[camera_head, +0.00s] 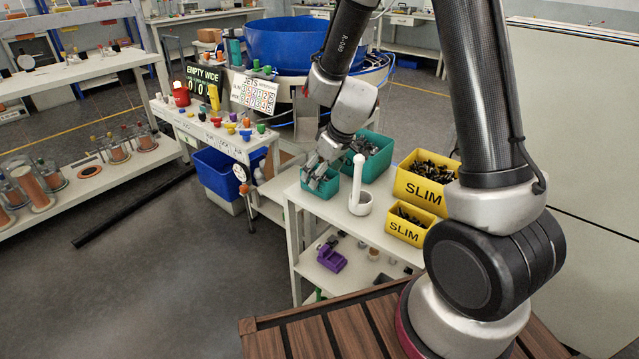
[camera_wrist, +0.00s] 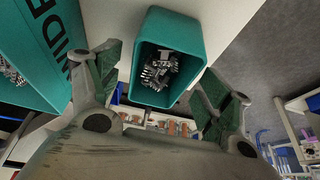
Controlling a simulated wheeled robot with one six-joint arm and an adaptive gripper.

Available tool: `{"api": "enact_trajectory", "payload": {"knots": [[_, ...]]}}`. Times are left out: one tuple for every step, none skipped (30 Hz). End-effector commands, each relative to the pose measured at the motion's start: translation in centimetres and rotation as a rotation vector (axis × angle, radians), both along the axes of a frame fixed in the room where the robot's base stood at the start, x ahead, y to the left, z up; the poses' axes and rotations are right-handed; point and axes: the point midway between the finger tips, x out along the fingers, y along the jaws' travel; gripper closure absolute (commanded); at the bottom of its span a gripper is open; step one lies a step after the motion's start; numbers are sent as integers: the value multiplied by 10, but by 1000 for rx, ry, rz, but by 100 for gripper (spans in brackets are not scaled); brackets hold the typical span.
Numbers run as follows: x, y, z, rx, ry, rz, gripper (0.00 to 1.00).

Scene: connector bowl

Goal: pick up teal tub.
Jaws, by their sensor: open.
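A small teal tub (camera_head: 318,187) stands at the left end of the white cart top in the head view. In the wrist view the teal tub (camera_wrist: 203,45) shows its open top, with several small metal parts inside. My gripper (camera_head: 316,172) is over this tub in the head view. In the wrist view my gripper (camera_wrist: 158,75) is open, with one finger on either side of the tub's near part. I cannot tell whether the fingers touch its walls. A larger teal tub (camera_head: 372,153) stands behind it; in the wrist view its lettered wall (camera_wrist: 62,45) is at left.
A white mortar with a pestle (camera_head: 360,198) stands right of the small tub. Two yellow SLIM bins (camera_head: 425,187) (camera_head: 411,228) stand farther right. A white bench (camera_head: 215,135) with coloured pieces is at left, and a large blue bowl (camera_head: 285,45) is behind.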

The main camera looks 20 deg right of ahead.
Motion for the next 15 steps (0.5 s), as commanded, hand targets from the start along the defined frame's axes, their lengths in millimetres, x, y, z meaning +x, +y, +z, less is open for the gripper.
{"api": "enact_trajectory", "payload": {"knots": [[2, 1, -8, 0, 3, -1, 21], [4, 2, -11, 0, 1, -1, 21], [6, 3, -15, 0, 0, -1, 21], [6, 4, -17, 0, 0, -1, 21], [7, 4, -19, 0, 0, -1, 21], [7, 4, -20, 0, 0, 0, 21], [7, 5, -21, 0, 0, 0, 21], [7, 5, -21, 1, -1, 0, 21], [7, 5, -21, 1, -1, 0, 21], [7, 5, -21, 1, -1, 0, 21], [7, 5, -20, 1, -1, 0, 21], [7, 5, -20, 1, -1, 0, 21], [7, 5, -20, 1, -1, 0, 27], [7, 5, -20, 1, -1, 0, 32], [7, 5, -20, 1, -1, 0, 40]]}}
